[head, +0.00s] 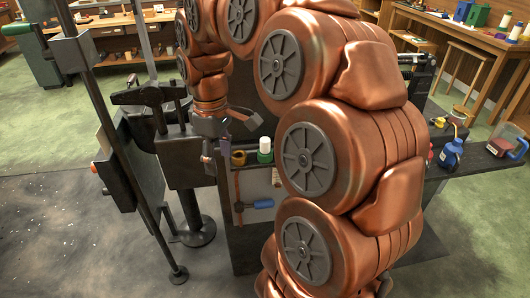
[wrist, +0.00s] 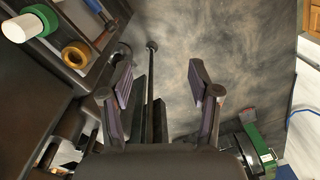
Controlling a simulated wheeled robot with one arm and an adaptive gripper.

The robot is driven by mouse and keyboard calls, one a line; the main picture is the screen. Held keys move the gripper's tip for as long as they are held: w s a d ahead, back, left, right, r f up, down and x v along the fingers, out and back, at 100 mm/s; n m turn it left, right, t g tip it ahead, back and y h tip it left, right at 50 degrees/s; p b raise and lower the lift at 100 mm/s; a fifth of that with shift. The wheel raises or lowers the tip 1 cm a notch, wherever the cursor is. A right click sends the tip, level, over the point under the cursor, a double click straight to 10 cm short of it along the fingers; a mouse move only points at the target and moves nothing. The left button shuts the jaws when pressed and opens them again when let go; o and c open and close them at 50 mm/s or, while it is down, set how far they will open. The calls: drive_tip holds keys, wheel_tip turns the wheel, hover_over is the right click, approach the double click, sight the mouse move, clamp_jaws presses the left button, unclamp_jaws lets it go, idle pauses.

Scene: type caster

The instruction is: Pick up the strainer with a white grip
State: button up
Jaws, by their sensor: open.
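I cannot make out a strainer for sure in either view. A white-topped piece with a green collar (head: 264,148) stands on the dark bench top beside my gripper. It also shows at the upper left of the wrist view (wrist: 20,28), but I cannot tell whether it is the strainer's grip. My gripper (head: 228,142) is open, and nothing shows between its fingers. In the wrist view my gripper (wrist: 162,78) points down toward the floor, with the bench edge to its left.
A brass ring (head: 239,158) lies beside the white-topped piece. A blue-handled tool (head: 258,204) hangs on the bench side. A thin dark pole (head: 130,160) stands at left. A blue bottle (head: 450,154) and a jug (head: 504,141) stand at right. My arm hides much of the middle.

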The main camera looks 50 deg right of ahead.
drive_tip(key=w+d+f+b, duration=0.15)
drive_tip(key=w+d, duration=0.25)
drive_tip(key=d, duration=0.7)
drive_tip(key=b, duration=0.1)
hover_over(265, 139)
drive_tip(key=shift+s+d+f+n+t, duration=0.1)
drive_tip(key=shift+s+f+n+t, duration=0.2)
drive_tip(key=shift+f+n, duration=0.1)
drive_tip(key=shift+w+f+p, duration=0.2)
drive_tip(key=shift+f+p, duration=0.35)
drive_tip(key=shift+f, duration=3.25)
clamp_jaws()
drive_tip(key=shift+r, duration=0.1)
